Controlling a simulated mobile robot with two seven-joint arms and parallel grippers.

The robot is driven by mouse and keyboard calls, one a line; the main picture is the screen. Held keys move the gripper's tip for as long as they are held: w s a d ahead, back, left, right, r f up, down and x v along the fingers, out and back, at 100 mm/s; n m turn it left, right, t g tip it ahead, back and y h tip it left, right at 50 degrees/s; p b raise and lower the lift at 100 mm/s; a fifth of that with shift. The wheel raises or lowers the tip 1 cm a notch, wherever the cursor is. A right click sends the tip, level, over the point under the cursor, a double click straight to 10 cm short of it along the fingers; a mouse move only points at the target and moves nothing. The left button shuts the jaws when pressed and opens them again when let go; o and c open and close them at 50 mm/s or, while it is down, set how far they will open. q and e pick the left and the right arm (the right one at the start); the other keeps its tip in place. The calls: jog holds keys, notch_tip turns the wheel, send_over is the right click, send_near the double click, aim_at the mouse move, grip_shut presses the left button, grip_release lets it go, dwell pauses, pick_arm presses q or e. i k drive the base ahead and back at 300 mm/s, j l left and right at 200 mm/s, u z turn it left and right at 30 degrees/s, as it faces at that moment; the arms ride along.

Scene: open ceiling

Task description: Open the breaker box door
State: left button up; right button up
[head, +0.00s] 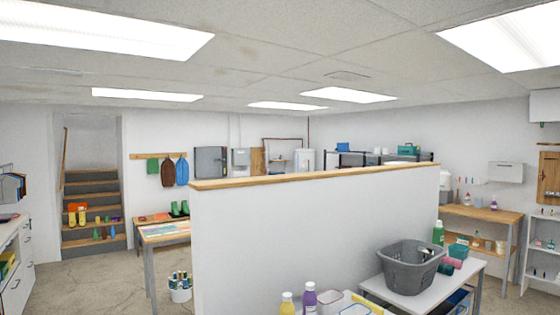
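A dark grey metal box (211,162) hangs on the far back wall, left of centre, and looks like the breaker box. Its door appears shut, though it is too small to be sure. A smaller light grey box (241,157) with conduit above it is mounted just to its right. Neither of my grippers is in the head view.
A white half-wall with a wooden cap (315,240) stands between me and the room's middle. Left are a wooden-topped table (165,231), a bucket (180,290) and stairs (91,205). A basket (410,268) sits on a white table at right. Floor is open at left.

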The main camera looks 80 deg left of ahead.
aim_at(243, 156)
jog(key=u, duration=2.9)
jog(key=i+j+u, duration=0.65)
jog(key=i+j, duration=0.15)
jog(key=i+j+u, duration=0.2)
jog(key=i+u, duration=0.15)
jog(key=i, duration=0.95)
jog(key=i+j, duration=0.1)
jog(key=i, duration=0.75)
jog(key=i+z, duration=0.25)
jog(key=i, duration=1.4)
jog(key=i+l+u, duration=0.1)
jog(key=i, duration=3.2)
